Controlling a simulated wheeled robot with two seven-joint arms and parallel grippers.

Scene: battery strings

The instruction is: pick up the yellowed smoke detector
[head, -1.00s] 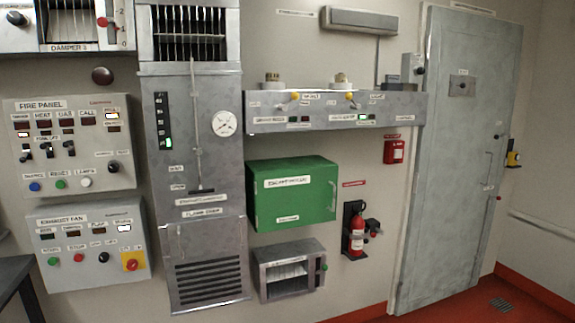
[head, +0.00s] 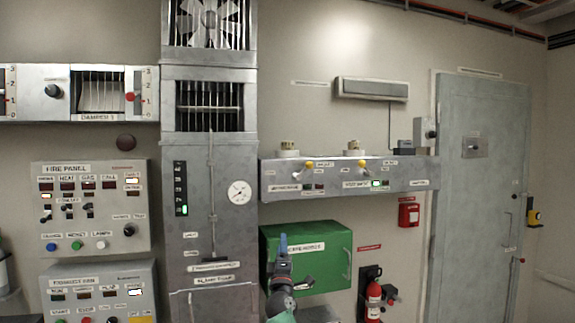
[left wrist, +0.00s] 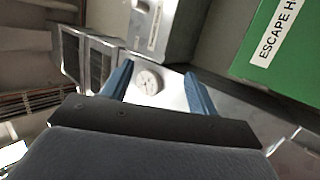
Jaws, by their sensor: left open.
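Two small round pieces, tan or yellowish on top with pale bases, sit on the grey wall shelf in the head view, one at the left (head: 288,147) and one further right (head: 354,147). They are too small to tell surely which is the yellowed smoke detector. My left gripper (head: 283,243) is in front of the green box, below the shelf and apart from both pieces. In the left wrist view its two blue fingers (left wrist: 158,85) are spread with nothing held. A round white dial shows between them in the background. My right gripper is not in view.
The green box (head: 335,258) hangs under the shelf (head: 400,178), which has yellow-tipped levers on its front. The grey duct with the dial (head: 240,192) stands left. A red extinguisher (head: 373,303) and a door (head: 475,220) are at the right.

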